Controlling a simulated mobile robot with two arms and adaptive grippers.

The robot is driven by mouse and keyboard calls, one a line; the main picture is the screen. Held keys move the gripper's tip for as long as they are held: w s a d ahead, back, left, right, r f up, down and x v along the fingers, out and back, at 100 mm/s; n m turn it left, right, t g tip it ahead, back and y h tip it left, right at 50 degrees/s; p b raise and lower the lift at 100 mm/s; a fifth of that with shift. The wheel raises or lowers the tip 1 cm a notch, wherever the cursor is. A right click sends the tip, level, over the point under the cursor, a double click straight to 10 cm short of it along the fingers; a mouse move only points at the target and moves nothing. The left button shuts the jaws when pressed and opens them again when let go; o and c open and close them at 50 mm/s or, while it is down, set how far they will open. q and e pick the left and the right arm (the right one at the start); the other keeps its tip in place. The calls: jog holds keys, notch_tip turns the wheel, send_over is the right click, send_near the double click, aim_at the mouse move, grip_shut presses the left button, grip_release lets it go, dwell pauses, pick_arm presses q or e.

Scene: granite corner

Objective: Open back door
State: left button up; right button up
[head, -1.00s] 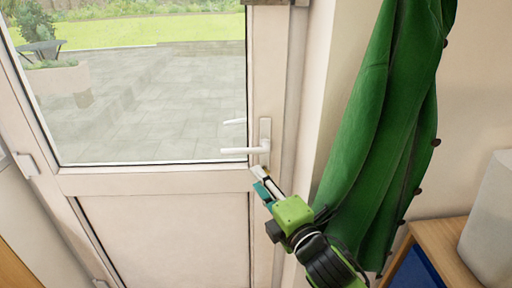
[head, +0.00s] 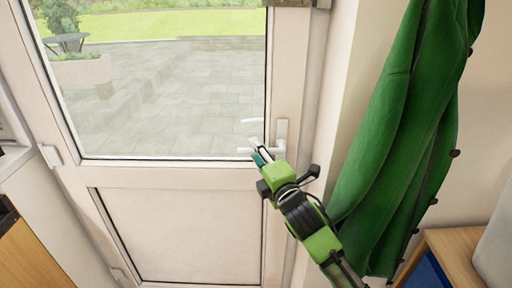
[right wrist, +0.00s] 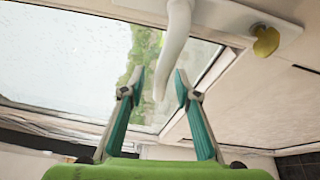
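The back door (head: 180,174) is white with a large glass pane on top and a solid panel below. It stands shut in its frame. Its white lever handle (head: 272,151) is on the right side and also shows in the right wrist view (right wrist: 176,40), with a yellowish key or lock piece (right wrist: 266,41) beside it. My right gripper (head: 257,152) is at the handle. In the right wrist view its two teal-lined fingers (right wrist: 160,85) are apart, with the lever's end between them, and gaps show on both sides. My left gripper is not in view.
A green curtain (head: 405,130) hangs right of the door, close to my right arm. A wooden cabinet (head: 450,255) stands at the lower right. A wooden-fronted unit (head: 30,250) is at the lower left. A paved patio (head: 180,105) lies outside.

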jog(key=shift+w, duration=0.5)
jog(key=shift+s, duration=0.1)
grip_shut()
jog(key=shift+n+p, duration=0.3)
jog(key=shift+p, duration=0.4)
jog(key=shift+d+f+n+g+h+p, duration=0.3)
jog(key=shift+f+n+p, duration=0.55)
jog(key=shift+p, duration=0.75)
jog(key=shift+d+f+n+g+h+p, duration=0.15)
jog(key=shift+f+n+g+h+p, duration=0.3)
jog(key=shift+n+p, duration=0.95)
jog(key=shift+d+f+n+g+h+p, duration=0.3)
jog(key=shift+f+n+p, duration=0.45)
jog(key=shift+p, duration=1.1)
